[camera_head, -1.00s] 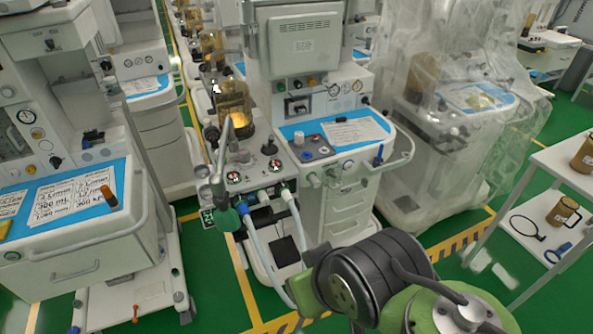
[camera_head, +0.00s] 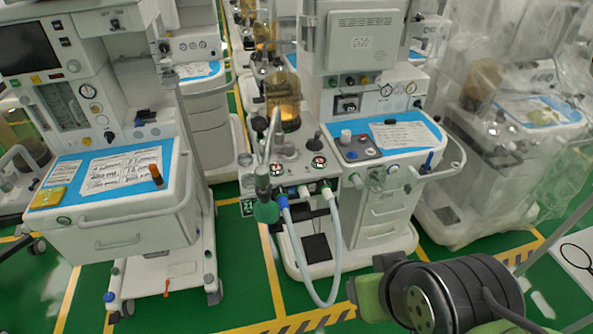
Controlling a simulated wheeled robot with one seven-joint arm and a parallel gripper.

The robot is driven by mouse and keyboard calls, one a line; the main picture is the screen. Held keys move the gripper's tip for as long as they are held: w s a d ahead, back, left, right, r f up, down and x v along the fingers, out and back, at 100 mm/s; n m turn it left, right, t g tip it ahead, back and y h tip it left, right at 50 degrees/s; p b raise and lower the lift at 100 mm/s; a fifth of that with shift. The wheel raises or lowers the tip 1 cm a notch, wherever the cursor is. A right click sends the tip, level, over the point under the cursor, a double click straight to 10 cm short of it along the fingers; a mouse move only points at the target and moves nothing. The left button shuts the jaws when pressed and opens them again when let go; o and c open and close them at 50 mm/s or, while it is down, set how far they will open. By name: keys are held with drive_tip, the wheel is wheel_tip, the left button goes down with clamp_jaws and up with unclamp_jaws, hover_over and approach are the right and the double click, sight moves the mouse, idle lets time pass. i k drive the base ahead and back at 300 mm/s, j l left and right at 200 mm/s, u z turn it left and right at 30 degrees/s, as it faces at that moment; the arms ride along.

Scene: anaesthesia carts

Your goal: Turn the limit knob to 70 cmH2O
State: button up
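The anaesthesia cart in the middle (camera_head: 375,220) has a breathing block on its left side with a clear amber canister (camera_head: 284,97), round gauges and pale hoses. A small dark upright knob (camera_head: 317,140) stands on this block, between the canister and the blue-topped work surface. It may be the limit knob, but its scale and setting are too small to read. A green bag (camera_head: 266,211) hangs at the block's front left. My gripper is not in view; only part of my arm shows at the lower right, apart from the cart.
Another cart (camera_head: 135,222) with a blue top, papers and an orange-brown cylinder stands at the left. A plastic-covered cart (camera_head: 462,200) stands at the right. A pale hose (camera_head: 333,270) loops low in front of the middle cart. Green floor lies open between the left and middle carts.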

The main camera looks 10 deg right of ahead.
sight(288, 146)
drive_tip(key=i+l+u, duration=0.15)
drive_tip(key=i+u, duration=0.3)
drive_tip(key=i+l+u, duration=0.2)
drive_tip(key=u, duration=0.3)
drive_tip(key=i+l+u, duration=0.25)
drive_tip(key=l+u, duration=0.2)
drive_tip(key=i+l+u, duration=0.15)
drive_tip(key=l+u, duration=0.35)
drive_tip(key=j, duration=0.1)
